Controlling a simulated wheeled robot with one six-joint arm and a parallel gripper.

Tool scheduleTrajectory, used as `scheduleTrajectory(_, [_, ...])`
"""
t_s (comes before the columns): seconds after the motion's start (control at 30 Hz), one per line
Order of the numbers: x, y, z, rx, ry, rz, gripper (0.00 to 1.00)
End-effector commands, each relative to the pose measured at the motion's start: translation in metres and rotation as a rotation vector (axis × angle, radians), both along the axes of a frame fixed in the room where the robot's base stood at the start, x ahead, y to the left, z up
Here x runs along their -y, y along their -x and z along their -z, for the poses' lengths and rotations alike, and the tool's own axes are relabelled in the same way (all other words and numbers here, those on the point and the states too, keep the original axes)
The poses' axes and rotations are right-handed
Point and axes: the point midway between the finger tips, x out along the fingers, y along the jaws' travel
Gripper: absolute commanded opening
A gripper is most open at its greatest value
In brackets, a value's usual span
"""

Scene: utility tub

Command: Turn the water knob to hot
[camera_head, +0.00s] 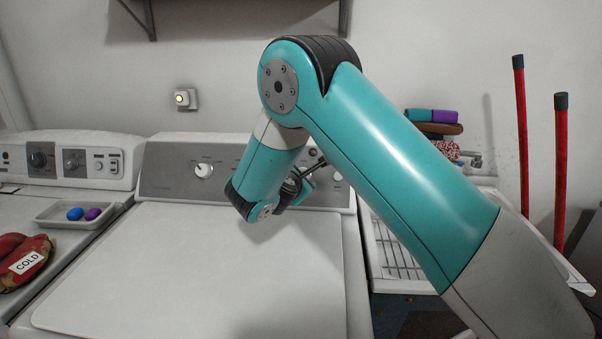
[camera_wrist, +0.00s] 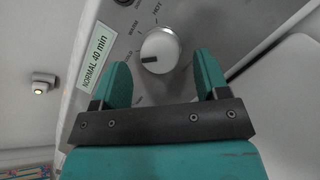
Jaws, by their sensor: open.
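The water knob (camera_wrist: 160,50) is a round, pale knob on the grey washer panel, seen in the wrist view. My gripper (camera_wrist: 160,80) is open, with one teal finger on each side just below the knob. The knob sits beyond and between the fingertips; I cannot tell whether they touch it. In the head view my gripper (camera_head: 312,174) is at the panel, partly hidden by my arm.
The washer (camera_head: 200,265) has another knob (camera_head: 204,171) further left on its panel. A sink (camera_head: 400,285) and red poles (camera_head: 560,170) are at right.

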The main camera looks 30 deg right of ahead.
Motion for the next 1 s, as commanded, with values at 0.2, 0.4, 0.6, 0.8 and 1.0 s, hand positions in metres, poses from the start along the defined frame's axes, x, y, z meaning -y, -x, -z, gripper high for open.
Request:
scheduleTrajectory(0.2, [0.013,-0.014,0.006,0.001,-0.001,0.0,0.68])
scheduleTrajectory(0.4, [0.015,-0.015,0.007,0.0,0.0,0.0,0.68])
scheduleTrajectory(0.6, [0.014,-0.015,0.007,0.0,-0.001,-0.001,0.47])
scheduleTrajectory(0.8, [0.014,-0.015,0.007,-0.001,-0.001,0.0,0.19])
scheduleTrajectory(1.0, [0.014,-0.015,0.007,0.008,-0.014,0.01,0.19])
